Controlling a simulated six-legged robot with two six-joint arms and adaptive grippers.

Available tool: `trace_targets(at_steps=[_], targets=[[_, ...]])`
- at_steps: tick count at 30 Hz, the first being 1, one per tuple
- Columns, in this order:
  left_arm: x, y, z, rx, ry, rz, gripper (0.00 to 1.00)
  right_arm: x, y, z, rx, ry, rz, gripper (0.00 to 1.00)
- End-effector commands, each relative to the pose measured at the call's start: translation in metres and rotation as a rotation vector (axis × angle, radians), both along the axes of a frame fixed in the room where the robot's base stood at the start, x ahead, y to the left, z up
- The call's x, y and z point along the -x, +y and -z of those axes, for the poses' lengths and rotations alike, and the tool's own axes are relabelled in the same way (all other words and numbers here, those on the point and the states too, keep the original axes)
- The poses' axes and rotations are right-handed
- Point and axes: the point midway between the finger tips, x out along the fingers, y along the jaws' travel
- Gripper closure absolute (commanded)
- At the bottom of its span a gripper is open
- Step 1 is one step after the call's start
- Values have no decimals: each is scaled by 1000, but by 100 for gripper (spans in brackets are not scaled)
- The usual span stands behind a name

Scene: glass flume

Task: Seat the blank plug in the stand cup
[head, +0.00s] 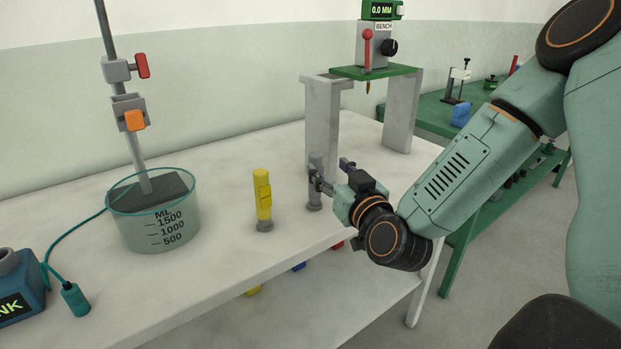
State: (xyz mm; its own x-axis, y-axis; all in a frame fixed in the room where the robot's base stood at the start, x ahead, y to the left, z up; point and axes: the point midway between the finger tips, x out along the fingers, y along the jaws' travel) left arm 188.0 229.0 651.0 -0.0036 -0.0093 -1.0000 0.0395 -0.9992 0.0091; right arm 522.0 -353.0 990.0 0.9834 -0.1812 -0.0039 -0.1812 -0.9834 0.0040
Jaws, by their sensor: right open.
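A grey upright cylinder (315,161), which looks like the blank plug, stands on the white bench near its front edge. A darker grey foot (314,205) shows at its lower end; I cannot tell whether this is a separate cup. My right gripper (331,172) is open at the cylinder's right. One finger overlaps the cylinder in the picture and hides part of its middle; I cannot tell if they touch. A yellow upright plug (262,190) stands to the left in a low grey round base (265,225). My left gripper is out of view.
The white bench (225,260) is clear in front of the yellow plug. A beaker (150,228) with a rod and clamps stands left, near a blue bottle (18,290). A gauge stand (404,115) rises behind the gripper. A green table (440,118) is at right.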

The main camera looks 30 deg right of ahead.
Motion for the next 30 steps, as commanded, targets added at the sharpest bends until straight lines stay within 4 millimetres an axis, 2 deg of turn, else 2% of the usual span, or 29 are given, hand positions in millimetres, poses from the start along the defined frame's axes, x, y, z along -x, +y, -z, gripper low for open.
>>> trace_targets(at_steps=[14, 20, 24, 30], targets=[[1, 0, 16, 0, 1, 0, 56, -29, -3, 7, 4, 1, -1, 46], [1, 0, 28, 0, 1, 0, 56, -52, -2, 16, 4, 0, -1, 46], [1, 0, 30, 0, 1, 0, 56, -69, -6, 15, 1, -1, 1, 46], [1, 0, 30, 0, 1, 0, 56, -75, -7, 14, -2, 1, 0, 46]])
